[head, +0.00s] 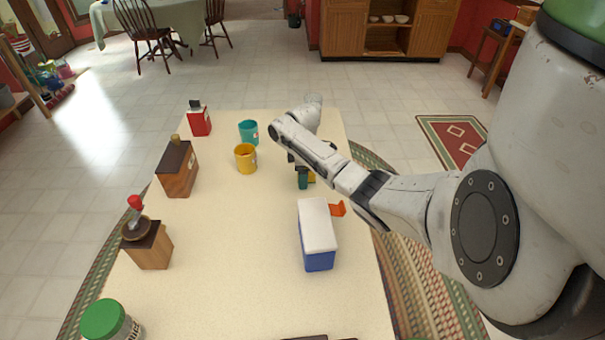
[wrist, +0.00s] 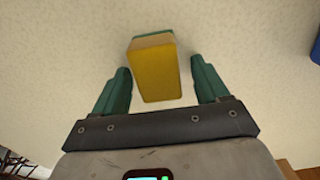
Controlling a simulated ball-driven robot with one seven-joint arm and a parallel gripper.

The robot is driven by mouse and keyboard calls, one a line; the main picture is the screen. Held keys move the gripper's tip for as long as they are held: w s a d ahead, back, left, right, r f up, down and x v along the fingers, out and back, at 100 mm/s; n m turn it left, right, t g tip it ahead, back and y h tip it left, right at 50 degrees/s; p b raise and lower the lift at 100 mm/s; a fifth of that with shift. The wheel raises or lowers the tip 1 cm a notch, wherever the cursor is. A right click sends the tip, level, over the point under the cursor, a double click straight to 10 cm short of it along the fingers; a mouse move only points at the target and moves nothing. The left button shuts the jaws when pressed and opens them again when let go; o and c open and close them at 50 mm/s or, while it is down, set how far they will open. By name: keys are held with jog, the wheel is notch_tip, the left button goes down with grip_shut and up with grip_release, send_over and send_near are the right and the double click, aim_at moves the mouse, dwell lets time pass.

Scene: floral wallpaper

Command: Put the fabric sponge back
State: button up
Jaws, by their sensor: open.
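The sponge is a block with a yellow face, a tan edge and a green far end. In the wrist view the sponge (wrist: 155,75) stands out between the two teal fingers of my gripper (wrist: 160,75), with a gap on each side. The gripper is open and does not visibly touch it. In the head view my gripper (head: 303,180) is low over the right half of the table, and only a bit of the yellow sponge (head: 312,177) shows beside the teal finger. The rest is hidden by the gripper and arm.
A blue box with a white lid (head: 317,232) and an orange item (head: 337,208) stand nearer on the table (head: 230,240). Yellow (head: 245,158) and teal (head: 249,132) cups stand left of the gripper. A wooden block (head: 178,172), grinder (head: 147,247) and green-lidded jar (head: 108,322) line the left side.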

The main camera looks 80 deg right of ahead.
jog(key=shift+r, duration=0.1)
notch_tip(320, 180, up, 12)
dwell(0.5)
jog(key=shift+r, duration=0.1)
jog(key=shift+c, duration=0.3)
dwell(1.7)
